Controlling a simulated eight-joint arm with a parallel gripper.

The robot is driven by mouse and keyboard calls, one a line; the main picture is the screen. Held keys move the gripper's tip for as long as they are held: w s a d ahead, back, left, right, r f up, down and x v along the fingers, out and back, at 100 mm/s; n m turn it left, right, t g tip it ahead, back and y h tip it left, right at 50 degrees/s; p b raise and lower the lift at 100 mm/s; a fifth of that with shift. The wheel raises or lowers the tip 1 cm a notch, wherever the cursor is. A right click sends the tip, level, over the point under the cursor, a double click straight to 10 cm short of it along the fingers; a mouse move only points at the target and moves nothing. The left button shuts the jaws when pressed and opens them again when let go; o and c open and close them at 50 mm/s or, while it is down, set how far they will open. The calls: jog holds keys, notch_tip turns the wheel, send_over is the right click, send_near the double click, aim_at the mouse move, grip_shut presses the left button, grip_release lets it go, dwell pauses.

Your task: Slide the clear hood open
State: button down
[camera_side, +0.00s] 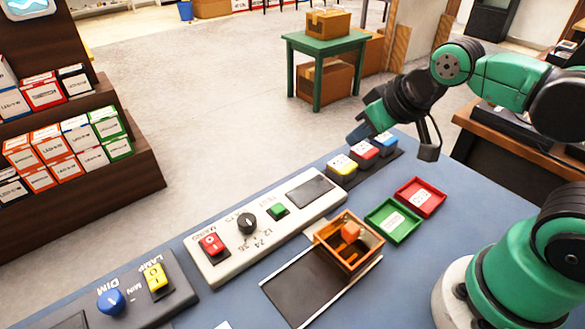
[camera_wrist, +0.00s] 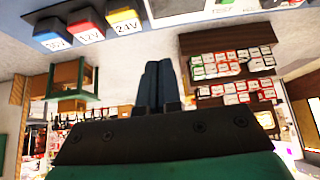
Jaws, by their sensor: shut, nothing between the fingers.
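A see-through, amber-tinted box with an orange-brown frame (camera_side: 348,243), which looks like the hood, sits at the upper right end of a dark flat plate (camera_side: 303,288) with pale rails along its edges. A small orange block (camera_side: 350,232) shows inside the box. My gripper (camera_side: 357,134) is up at the table's far edge, beyond the coloured blocks and well apart from the box. In the wrist view its dark fingers (camera_wrist: 157,85) are together with nothing between them. The hood does not show in the wrist view.
Yellow, red and blue blocks (camera_side: 363,149) stand near my gripper. Green (camera_side: 393,221) and red (camera_side: 420,197) trays lie right of the box. A white switch panel (camera_side: 265,226) lies behind it, with a dimmer panel (camera_side: 130,297) at lower left.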

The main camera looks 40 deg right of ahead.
jog(key=shift+s+d+f, duration=0.15)
jog(key=shift+d, duration=0.05)
jog(key=c, duration=1.5)
grip_release()
